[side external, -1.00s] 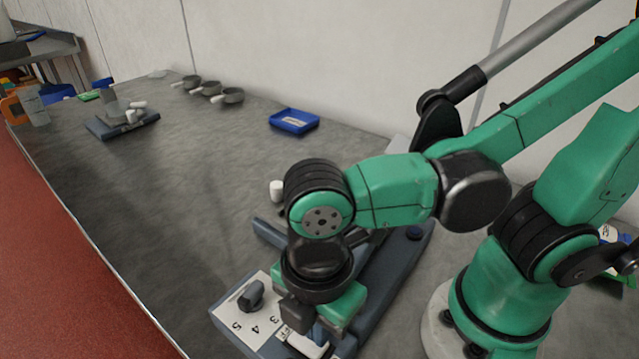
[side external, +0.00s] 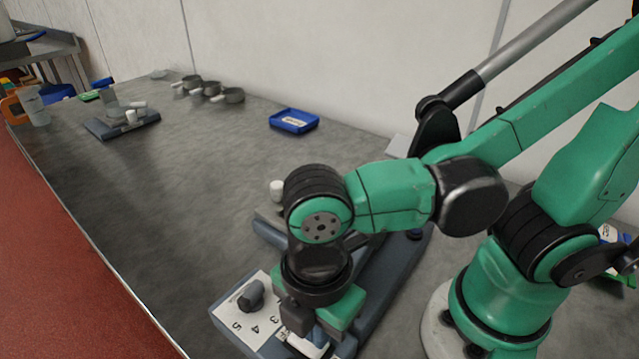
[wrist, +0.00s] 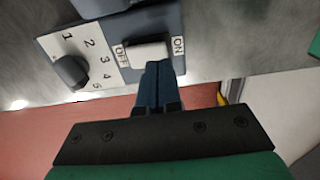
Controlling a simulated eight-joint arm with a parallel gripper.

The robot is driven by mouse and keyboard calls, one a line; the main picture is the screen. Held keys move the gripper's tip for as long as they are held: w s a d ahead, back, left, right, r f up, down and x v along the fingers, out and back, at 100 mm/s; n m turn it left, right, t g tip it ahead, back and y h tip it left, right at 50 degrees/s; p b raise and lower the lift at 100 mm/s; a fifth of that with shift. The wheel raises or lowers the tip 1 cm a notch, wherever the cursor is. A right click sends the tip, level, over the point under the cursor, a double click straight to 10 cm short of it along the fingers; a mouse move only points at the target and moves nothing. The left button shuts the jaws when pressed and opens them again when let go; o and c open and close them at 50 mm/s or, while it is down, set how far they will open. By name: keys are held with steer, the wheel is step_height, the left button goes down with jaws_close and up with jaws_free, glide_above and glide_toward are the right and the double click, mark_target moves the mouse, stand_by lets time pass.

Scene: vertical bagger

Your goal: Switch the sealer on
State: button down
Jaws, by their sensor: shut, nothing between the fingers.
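The sealer (side external: 226,315) is a blue-grey machine at the front of the bench. Its white panel (wrist: 79,43) carries a dark dial (wrist: 70,72) with numbers 1 to 5. Beside the dial is a white switch (wrist: 150,51) between an OFF label (wrist: 123,56) on the left and an ON label (wrist: 178,46) on the right. My gripper (wrist: 158,68) is shut and empty, its fingertips right at the switch's near edge. I cannot tell whether they touch, or which way the switch is set. In the side view my gripper hides much of the switch.
A blue tray (side external: 294,121) lies farther back, with several grey pans (side external: 212,88) near the wall. Another grey device (side external: 122,125) stands at the far left. The middle of the bench is clear.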

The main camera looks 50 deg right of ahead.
steer(key=shift+f, duration=1)
stand_by(0.4)
steer(key=shift+r, duration=3.5)
steer(key=w+d+m+t, duration=0.2)
steer(key=w+d+m, duration=0.1)
steer(key=d+m, duration=0.2)
steer(key=w+d+m+t, duration=0.2)
steer(key=w+d+m, duration=0.2)
steer(key=m, duration=0.3)
steer(key=w+d+m+t, duration=0.3)
steer(key=w+d+m, duration=0.1)
steer(key=d+m, duration=0.2)
steer(key=shift+d+r, duration=0.2)
steer(key=shift+r, duration=0.2)
